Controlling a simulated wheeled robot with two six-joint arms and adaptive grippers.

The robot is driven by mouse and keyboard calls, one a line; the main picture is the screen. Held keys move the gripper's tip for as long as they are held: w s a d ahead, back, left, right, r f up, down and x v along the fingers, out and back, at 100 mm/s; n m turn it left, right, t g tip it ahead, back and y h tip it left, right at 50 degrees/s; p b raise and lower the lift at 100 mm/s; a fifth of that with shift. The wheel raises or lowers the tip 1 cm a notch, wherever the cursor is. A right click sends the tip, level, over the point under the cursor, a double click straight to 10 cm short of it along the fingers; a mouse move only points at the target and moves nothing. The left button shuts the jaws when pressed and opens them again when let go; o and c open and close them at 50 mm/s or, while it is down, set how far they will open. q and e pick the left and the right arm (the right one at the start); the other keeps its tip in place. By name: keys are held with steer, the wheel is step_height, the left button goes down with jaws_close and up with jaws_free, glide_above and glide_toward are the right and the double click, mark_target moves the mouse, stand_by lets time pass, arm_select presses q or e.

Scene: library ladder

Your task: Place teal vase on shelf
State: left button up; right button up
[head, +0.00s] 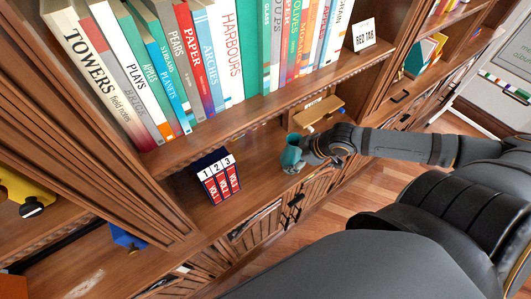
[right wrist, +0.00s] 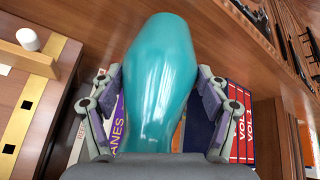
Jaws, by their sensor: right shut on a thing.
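The teal vase (head: 291,154) is at the lower shelf (head: 262,152), to the right of a boxed set of red volumes. My right gripper (head: 304,149) is shut on it from the right. In the right wrist view the vase (right wrist: 160,75) fills the middle, with a finger of the right gripper (right wrist: 158,90) on each side. The vase's lower end is hidden behind the gripper body there. I cannot tell whether the vase touches the shelf board. My left gripper is not in view.
The red boxed volumes (head: 217,180) stand left of the vase. A tan wooden object (head: 318,112) sits behind it. Free board shows between the volumes and the vase.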

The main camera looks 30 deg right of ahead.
steer(key=w+b, duration=0.1)
steer(key=w+a+b, duration=0.1)
steer(key=w+b, duration=0.2)
steer(key=shift+a+f, duration=0.1)
steer(key=shift+a, duration=0.3)
steer(key=shift+w+a+r+b, duration=0.15)
steer(key=shift+w+a+b, duration=0.15)
steer(key=shift+w, duration=0.3)
steer(key=shift+w+a+r+b, duration=0.1)
steer(key=shift+w+a+b, duration=0.15)
steer(key=shift+w, duration=0.3)
steer(key=shift+w+a, duration=0.2)
steer(key=shift+w, duration=0.25)
steer(key=shift+w+a, duration=0.25)
steer(key=shift+w+a+f+p, duration=0.2)
steer(key=shift+w+a+f, duration=0.1)
steer(key=shift+w, duration=0.35)
steer(key=shift+w+a+f+p, duration=0.15)
steer(key=shift+w+a, duration=0.1)
steer(key=shift+w, duration=0.35)
steer(key=shift+f, duration=0.35)
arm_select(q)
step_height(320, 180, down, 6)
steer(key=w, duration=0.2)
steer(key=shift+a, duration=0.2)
arm_select(e)
steer(key=shift+s+d, duration=0.1)
